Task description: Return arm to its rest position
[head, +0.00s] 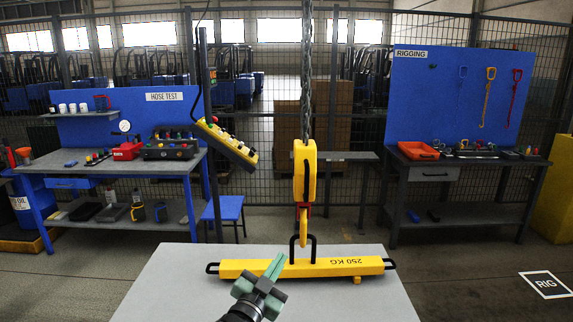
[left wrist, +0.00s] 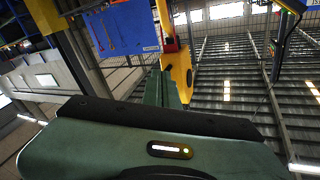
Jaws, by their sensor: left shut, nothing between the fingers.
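My left gripper (head: 272,272) is in front of the yellow 250 KG bar (head: 335,267) in the head view, its green fingers shut with nothing between them. The bar lies on a light grey table (head: 170,290) and has a black handle at each end and a black loop in the middle. A yellow hoist hook block (head: 305,172) hangs on a chain above the bar, its lower end at the loop; whether it is hooked in I cannot tell. The block also shows in the left wrist view (left wrist: 178,65), beyond the green fingers (left wrist: 160,90). My right gripper is not in view.
A yellow button pendant (head: 226,143) hangs left of the chain. A hose test bench (head: 120,165) stands at the left and a rigging bench (head: 470,165) at the right. A blue stool (head: 224,208) is behind the table. A mesh fence closes off the back.

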